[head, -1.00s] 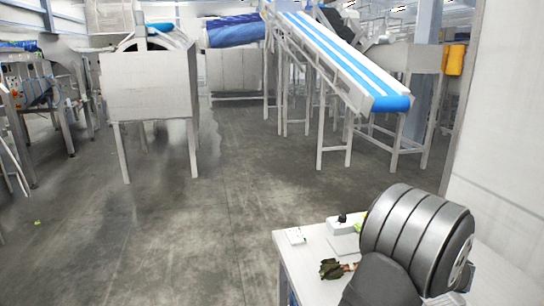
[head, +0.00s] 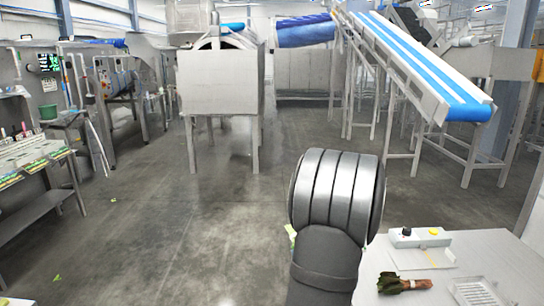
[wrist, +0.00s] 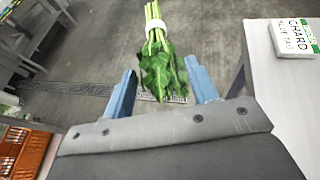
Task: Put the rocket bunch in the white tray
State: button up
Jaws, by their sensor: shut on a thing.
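The rocket bunch (wrist: 160,68) is green and leafy, with pale stems in a white band. In the wrist view it sits between the two blue fingers of my gripper (wrist: 160,66), which is shut on it, leaves towards the palm and stems pointing away. It hangs above the floor, left of the white table. In the head view my arm hides the gripper and most of the bunch; a bit of green (head: 290,233) shows beside the arm. I cannot pick out the white tray for sure.
The white table (head: 484,248) holds a dark reddish leafy bunch (head: 404,284), a button box (head: 420,238) and a slatted white piece (head: 478,291). A card reading CHARD BLUE TAG (wrist: 296,38) lies there too. A bench (head: 38,190) stands far left; an orange crate (wrist: 30,152) shows lower left. Open floor between.

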jog(key=a, duration=1)
jog(key=shift+s+a+f, duration=0.35)
jog(key=shift+a+f, duration=0.05)
jog(key=shift+a+y, duration=0.1)
jog(key=shift+y, duration=0.2)
